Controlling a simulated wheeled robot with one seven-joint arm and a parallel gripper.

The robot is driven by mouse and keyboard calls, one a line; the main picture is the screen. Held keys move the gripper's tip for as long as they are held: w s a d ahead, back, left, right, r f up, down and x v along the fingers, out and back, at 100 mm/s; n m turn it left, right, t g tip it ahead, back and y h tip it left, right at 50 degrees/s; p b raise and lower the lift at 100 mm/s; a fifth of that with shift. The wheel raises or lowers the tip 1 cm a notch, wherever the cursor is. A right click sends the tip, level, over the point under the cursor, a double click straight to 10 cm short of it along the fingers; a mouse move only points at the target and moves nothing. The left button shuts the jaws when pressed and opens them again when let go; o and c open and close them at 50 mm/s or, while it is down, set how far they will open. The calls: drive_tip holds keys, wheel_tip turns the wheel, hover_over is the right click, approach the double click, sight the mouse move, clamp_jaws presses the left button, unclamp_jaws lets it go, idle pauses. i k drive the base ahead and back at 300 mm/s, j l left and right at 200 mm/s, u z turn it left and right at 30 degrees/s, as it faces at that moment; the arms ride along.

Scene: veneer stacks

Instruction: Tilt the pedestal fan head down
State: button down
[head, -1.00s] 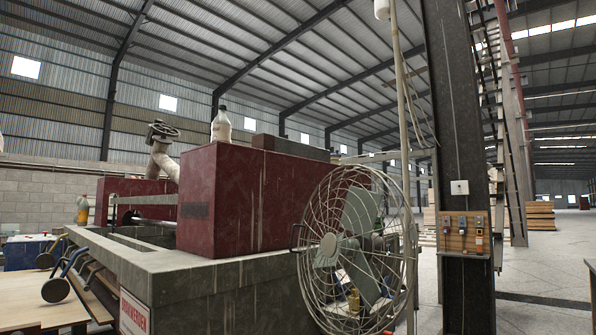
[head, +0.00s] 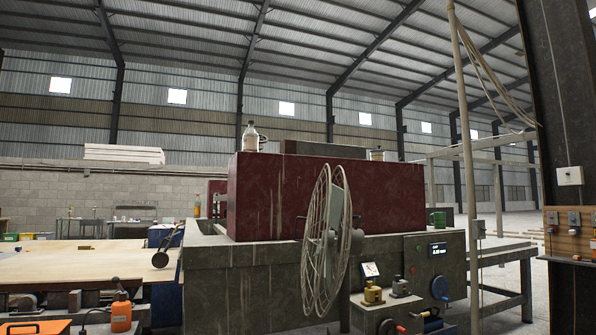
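The pedestal fan's round wire-cage head (head: 325,240) stands near the middle of the head view, in front of the grey machine. I see it nearly edge-on, its cage facing left and its motor (head: 355,240) on the right side. The cage looks close to upright; any slight tilt is hard to judge. A small handle shows at its left edge. The fan's lower stand is not clearly visible. My gripper is not in view.
A dark red box (head: 390,190) sits on the grey machine (head: 220,285) behind the fan. A control panel (head: 435,270) and small valves (head: 374,293) are right of the fan. A dark column (head: 565,110) rises at right. An orange bottle (head: 121,312) stands lower left.

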sight(351, 241)
drive_tip(key=i+l+u, duration=0.1)
drive_tip(key=l+u, duration=0.35)
drive_tip(key=l, duration=0.25)
drive_tip(key=l+u, duration=0.4)
drive_tip(key=l, duration=0.3)
drive_tip(key=i+l+u, duration=0.2)
drive_tip(key=l, duration=0.15)
drive_tip(key=i+l+u, duration=0.15)
drive_tip(key=l, duration=0.2)
drive_tip(key=k+l, duration=0.3)
drive_tip(key=k, duration=0.15)
drive_tip(key=k+l+u, duration=0.1)
drive_tip(key=k+l, duration=0.2)
drive_tip(key=k, duration=0.15)
